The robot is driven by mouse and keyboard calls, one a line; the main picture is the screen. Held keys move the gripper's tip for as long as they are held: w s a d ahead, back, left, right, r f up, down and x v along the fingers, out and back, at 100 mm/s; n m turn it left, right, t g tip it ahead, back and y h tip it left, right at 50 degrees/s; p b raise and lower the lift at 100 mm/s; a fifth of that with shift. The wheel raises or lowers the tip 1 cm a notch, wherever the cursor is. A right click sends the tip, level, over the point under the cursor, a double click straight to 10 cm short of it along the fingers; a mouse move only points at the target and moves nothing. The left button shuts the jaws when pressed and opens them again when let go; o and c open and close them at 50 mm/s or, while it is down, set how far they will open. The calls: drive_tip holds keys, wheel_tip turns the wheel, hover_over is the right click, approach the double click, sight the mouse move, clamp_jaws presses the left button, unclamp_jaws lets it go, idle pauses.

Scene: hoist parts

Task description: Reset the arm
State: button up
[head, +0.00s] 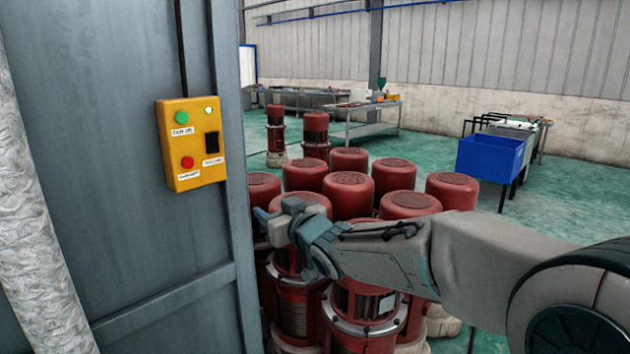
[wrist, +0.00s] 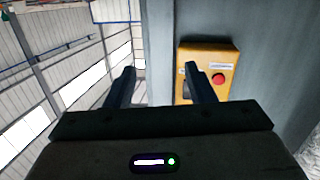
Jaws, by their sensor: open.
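My gripper (wrist: 160,82) is open in the wrist view, with its two dark fingers apart and nothing between them but the wall edge behind. In the head view my arm reaches in from the right, and its end (head: 272,222) is in front of the red motors, right of and below the yellow control box (head: 191,143). The box has a green button, a red button and a black switch. It also shows in the wrist view (wrist: 222,58), partly hidden behind the right finger. The gripper looks apart from the box.
A grey metal wall (head: 105,190) fills the left. Several red hoist motors (head: 393,174) stand close together behind and below my arm. A blue bin (head: 490,157) and a workbench (head: 365,107) stand farther back. Green floor (head: 430,150) is open between them.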

drive_tip(key=s+d+f+m+g+h, duration=0.2)
drive_tip(key=s+d+f+h, duration=0.3)
drive_tip(key=d, duration=0.3)
drive_tip(key=s+d+f+m+g+h, duration=0.1)
drive_tip(key=s+d+f+m+h, duration=0.15)
drive_tip(key=d+f+h, duration=0.5)
drive_tip(key=s+d+f+m+g, duration=0.1)
drive_tip(key=s+d+f+g, duration=0.1)
drive_tip(key=s, duration=0.5)
drive_tip(key=s+d+f+m+g+y, duration=0.1)
drive_tip(key=s+d+f+g, duration=0.1)
drive_tip(key=s+d, duration=0.3)
drive_tip(key=s+d+f+m+g+y, duration=0.1)
drive_tip(key=s+d+f+m+g, duration=0.1)
drive_tip(key=s, duration=0.7)
drive_tip(key=shift+s+d+g, duration=0.35)
drive_tip(key=shift+d+g, duration=0.55)
drive_tip(key=shift+d, duration=0.3)
drive_tip(key=shift+c, duration=1.4)
drive_tip(key=shift+d, duration=0.1)
